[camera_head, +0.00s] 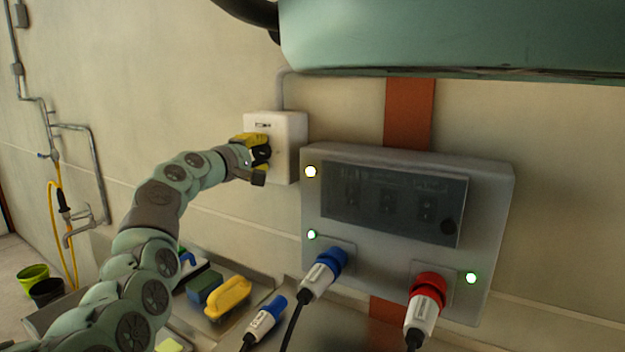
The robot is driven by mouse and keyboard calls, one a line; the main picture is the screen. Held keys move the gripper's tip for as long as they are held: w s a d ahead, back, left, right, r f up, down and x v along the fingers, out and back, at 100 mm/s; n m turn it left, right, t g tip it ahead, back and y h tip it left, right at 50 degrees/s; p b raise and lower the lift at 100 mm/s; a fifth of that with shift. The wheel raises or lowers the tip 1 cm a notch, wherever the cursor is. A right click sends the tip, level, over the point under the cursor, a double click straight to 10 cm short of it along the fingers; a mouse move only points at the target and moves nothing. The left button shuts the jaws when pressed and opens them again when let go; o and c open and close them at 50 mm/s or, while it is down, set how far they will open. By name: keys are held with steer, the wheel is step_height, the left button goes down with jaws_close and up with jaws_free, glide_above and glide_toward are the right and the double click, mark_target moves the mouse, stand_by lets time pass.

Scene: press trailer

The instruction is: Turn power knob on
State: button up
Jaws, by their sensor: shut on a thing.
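A white wall box (289,131) with a yellow plate (249,137) on its front is mounted on the wall, left of the grey power panel. My gripper (261,160) is at the front of this box, shut on the knob there. The knob itself is mostly hidden by the fingers, and its turned position cannot be told. A short dark label shows on the box above the yellow plate.
The grey panel (410,165) carries lit lamps, a blue plug (325,270) and a red plug (427,297). A teal housing (450,40) hangs above. A sink area below holds a yellow brush (228,297) and a loose blue connector (266,318). Pipes run up the left wall.

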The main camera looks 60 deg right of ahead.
steer(key=shift+f, duration=0.1)
steer(key=o, duration=1.2)
steer(key=shift+d, duration=0.1)
steer(key=shift+a, duration=0.2)
steer(key=s+a, duration=0.1)
steer(key=a, duration=1)
steer(key=shift+a, duration=0.35)
